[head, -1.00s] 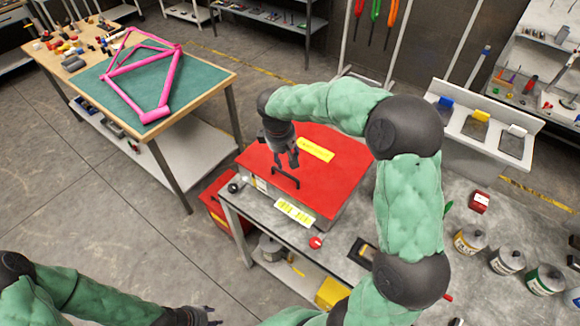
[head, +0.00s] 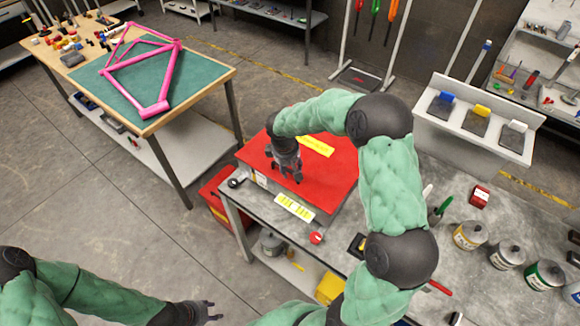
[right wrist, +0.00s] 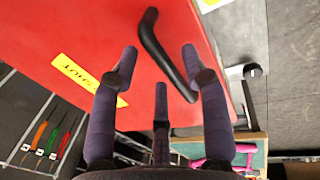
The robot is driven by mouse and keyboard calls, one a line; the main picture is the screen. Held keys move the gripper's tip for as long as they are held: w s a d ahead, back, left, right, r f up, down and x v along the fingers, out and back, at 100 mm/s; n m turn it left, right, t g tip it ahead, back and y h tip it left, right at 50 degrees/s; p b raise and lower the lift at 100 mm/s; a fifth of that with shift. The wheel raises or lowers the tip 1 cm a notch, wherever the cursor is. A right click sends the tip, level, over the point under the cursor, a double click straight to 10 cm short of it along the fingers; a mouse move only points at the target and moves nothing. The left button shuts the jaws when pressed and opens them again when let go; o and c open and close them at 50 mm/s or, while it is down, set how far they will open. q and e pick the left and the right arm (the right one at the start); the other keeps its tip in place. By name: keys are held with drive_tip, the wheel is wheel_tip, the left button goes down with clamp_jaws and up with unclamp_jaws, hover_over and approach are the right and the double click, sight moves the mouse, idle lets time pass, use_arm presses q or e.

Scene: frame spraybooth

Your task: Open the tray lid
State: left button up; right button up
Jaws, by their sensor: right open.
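The tray has a red lid (head: 338,180) with a yellow label, lying flat on a grey box on the metal table. Its black bar handle (right wrist: 163,50) shows in the right wrist view; in the head view my right gripper hides most of it. My right gripper (head: 288,179) is open just above the handle, pointing down. In the right wrist view, its fingers (right wrist: 160,60) are spread with the handle running between and beyond them; I cannot tell whether they touch it. My left gripper (head: 213,311) is open and empty, low at the left, away from the tray.
Several paint cans (head: 506,257) stand on the right of the metal table (head: 462,208). A workbench (head: 210,84) with a pink bicycle frame (head: 150,75) stands at the back left. A red box (head: 218,205) is beside the table's left end. The floor between is clear.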

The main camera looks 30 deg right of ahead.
clamp_jaws()
